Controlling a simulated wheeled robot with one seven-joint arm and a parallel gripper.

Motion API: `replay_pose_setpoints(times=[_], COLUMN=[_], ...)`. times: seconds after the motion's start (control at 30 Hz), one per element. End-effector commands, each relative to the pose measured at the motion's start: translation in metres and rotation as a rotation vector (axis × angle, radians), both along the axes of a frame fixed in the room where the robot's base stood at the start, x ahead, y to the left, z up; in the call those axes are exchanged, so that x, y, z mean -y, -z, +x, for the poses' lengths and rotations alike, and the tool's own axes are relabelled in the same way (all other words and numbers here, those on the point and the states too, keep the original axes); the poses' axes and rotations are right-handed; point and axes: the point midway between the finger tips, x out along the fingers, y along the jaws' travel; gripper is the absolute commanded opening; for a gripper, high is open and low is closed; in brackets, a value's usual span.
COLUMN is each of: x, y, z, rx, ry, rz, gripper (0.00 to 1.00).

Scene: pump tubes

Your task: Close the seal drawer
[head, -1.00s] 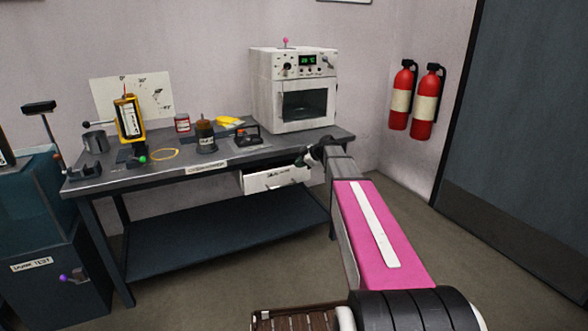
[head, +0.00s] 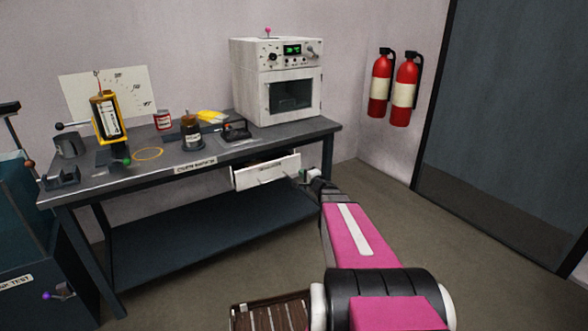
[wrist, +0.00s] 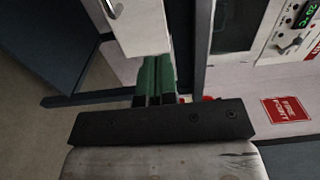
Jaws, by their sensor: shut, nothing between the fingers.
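The seal drawer (head: 266,172) is a white-fronted drawer under the right part of the bench. It stands open, pulled out from below the bench top. Its label is too blurred to read. My gripper (head: 296,178) is at the right end of the drawer front. In the wrist view the green fingers (wrist: 155,78) are together and hold nothing. The white drawer front (wrist: 138,30) with its metal handle (wrist: 113,9) lies just beyond the fingertips there. I cannot tell whether the fingers touch it.
The dark bench (head: 150,185) carries a white oven (head: 278,85), a yellow-framed device (head: 108,118), a brown jar (head: 191,133) and small tools. A lower shelf (head: 210,235) runs below the drawer. Two fire extinguishers (head: 392,88) hang on the wall. The floor at right is clear.

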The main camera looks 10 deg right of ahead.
Motion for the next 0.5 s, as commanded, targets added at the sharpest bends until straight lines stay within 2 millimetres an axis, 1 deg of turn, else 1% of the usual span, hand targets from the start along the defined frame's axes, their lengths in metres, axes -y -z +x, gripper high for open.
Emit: replay_pose_setpoints(times=[0.03, 0.5], x=[-0.002, -0.029], y=[0.001, 0.001], z=[0.009, 0.092], rx=[0.002, 0.003], ry=[-0.002, -0.005], rz=[-0.002, -0.006], gripper=[0.00, 0.00])
